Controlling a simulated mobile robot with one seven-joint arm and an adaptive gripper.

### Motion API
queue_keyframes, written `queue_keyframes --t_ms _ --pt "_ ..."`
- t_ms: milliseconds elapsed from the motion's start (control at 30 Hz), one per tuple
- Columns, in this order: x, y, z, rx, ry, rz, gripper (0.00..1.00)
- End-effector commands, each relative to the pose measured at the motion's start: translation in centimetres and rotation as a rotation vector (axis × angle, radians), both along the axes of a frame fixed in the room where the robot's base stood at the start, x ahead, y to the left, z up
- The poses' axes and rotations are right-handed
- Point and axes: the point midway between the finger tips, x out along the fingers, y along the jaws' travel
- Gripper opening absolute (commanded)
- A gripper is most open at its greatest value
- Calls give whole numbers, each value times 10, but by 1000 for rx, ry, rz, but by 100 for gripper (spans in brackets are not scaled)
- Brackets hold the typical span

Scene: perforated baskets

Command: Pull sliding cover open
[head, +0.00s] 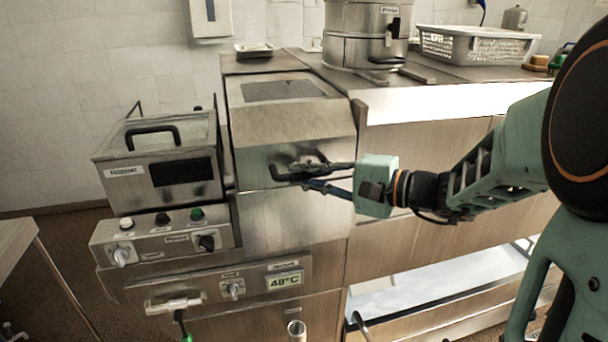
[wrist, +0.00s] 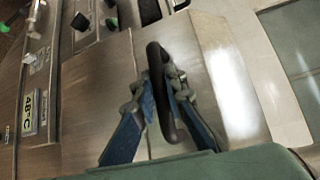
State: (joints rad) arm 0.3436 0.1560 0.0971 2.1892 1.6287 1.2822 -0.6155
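A metal cabinet with a sloped top stands in the middle of the head view. Its front metal panel (head: 295,140), which appears to be the sliding cover, carries a dark bar handle (head: 279,174). In the wrist view the black handle (wrist: 158,70) runs between the two blue-grey fingers of my gripper (wrist: 163,88). The fingers are closed in on both sides of the handle and seem to touch it. In the head view my gripper (head: 300,172) reaches the handle from the right. Part of the handle is hidden by the fingers.
A metal appliance with a black-handled lid (head: 152,135) and a knob panel (head: 165,240) stand close on the left. A temperature display (head: 284,282) is below. A steel pot (head: 362,35) and white perforated basket (head: 478,46) stand on the counter behind.

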Motion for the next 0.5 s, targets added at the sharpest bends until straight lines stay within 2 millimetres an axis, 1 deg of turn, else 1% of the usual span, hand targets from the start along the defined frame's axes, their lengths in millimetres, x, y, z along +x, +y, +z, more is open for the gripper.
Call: queue_keyframes --t_ms 367,433,500 --pt "0 0 0 -1 0 0 0" --pt "3 1 -1 -1 0 1 0" --pt "11 3 -2 -2 -2 3 0"
